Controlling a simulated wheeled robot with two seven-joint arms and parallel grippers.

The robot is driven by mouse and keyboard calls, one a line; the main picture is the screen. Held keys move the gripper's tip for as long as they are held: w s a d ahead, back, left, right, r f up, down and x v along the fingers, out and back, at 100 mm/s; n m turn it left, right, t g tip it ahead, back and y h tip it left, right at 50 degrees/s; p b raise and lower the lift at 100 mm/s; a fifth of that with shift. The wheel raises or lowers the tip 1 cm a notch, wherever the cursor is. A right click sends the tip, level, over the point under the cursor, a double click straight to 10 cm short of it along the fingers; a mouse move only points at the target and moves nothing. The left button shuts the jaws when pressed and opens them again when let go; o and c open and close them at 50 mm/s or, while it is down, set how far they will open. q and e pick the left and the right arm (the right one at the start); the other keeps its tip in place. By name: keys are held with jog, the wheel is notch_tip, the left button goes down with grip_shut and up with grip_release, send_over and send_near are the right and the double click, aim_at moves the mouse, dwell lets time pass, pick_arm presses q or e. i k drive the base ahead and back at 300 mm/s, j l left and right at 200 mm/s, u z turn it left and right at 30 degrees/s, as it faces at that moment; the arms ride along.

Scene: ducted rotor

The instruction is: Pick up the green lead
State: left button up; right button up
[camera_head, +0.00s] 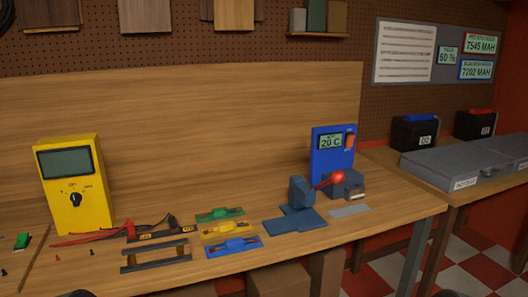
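A green piece (220,213) lies on a flat green holder on the workbench, right of the yellow meter. It is the back one of a row of three, with a yellow piece (230,229) and a blue piece (234,244) in front of it. I cannot tell from its shape alone whether it is the lead. Another small green object (22,241) sits at the bench's far left. Neither gripper is clearly in view; small dark shapes at the bottom edge may be parts of my arms.
A yellow multimeter (76,185) stands at left, with red and black probes (110,234) and a dark rack (155,256) before it. A blue soldering station (333,155) and blue block (301,192) stand right.

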aim_at(219, 212)
jog(key=j+z, duration=0.2)
jog(key=z, duration=0.2)
jog(key=j+z, duration=0.2)
jog(key=z, duration=0.15)
jog(key=j+z, duration=0.25)
jog(key=z, duration=0.15)
